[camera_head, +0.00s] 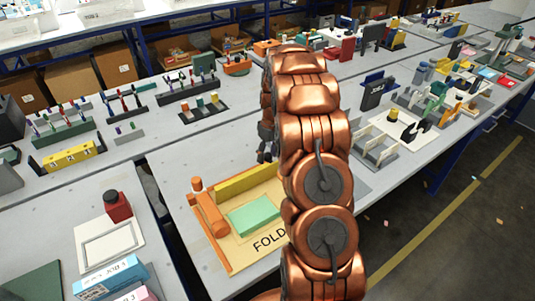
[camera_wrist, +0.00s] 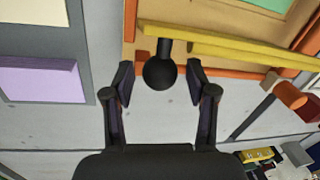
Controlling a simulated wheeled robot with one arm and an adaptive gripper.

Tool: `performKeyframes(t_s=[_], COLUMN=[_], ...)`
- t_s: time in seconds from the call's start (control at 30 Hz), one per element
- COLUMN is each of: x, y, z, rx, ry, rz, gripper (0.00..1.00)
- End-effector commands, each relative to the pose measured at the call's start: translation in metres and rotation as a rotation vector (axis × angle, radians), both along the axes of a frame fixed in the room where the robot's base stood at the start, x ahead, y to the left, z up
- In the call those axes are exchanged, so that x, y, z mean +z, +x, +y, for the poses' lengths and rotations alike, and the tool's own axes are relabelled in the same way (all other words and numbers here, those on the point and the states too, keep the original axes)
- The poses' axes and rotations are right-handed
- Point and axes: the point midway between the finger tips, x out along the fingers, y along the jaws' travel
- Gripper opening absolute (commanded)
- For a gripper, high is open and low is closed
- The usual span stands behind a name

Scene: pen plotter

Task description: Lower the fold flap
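The fold flap is a yellow panel (camera_head: 248,183) standing raised along the back of the FOLD board (camera_head: 236,253). A mint-green sheet (camera_head: 253,215) lies on the board in front of it. In the wrist view the flap is a long yellow bar (camera_wrist: 240,47) across the top, with a black ball knob (camera_wrist: 160,73) sticking out from it. My gripper (camera_wrist: 161,82) is open, one finger on each side of the knob, with gaps showing. In the head view my gripper (camera_head: 266,146) is behind the flap, partly hidden by my arm, which also covers the flap's right end.
An orange bar with a post (camera_head: 210,212) runs along the board's left side. A purple block (camera_wrist: 42,80) lies left in the wrist view. A yellow block with pens (camera_head: 70,157) and several racks stand behind. Bare table shows left of the board.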

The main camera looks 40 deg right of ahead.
Motion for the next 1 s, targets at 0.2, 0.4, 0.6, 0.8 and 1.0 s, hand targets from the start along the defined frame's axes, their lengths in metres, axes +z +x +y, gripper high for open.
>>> performKeyframes(t_s=[0.2,0.4,0.6,0.8,1.0], x=[0.0000,0.0001,0.0001,0.0001,-0.0002], y=[0.0000,0.0000,0.0000,-0.0001,-0.0007], z=[0.0000,0.0000,0.0000,0.0000,0.0003], rx=[0.000,0.000,0.000,0.000,0.001], ry=[0.000,0.000,0.000,0.000,-0.001], rz=[0.000,0.000,0.000,0.000,-0.011], gripper=[0.31,0.10,0.00,0.00,0.00])
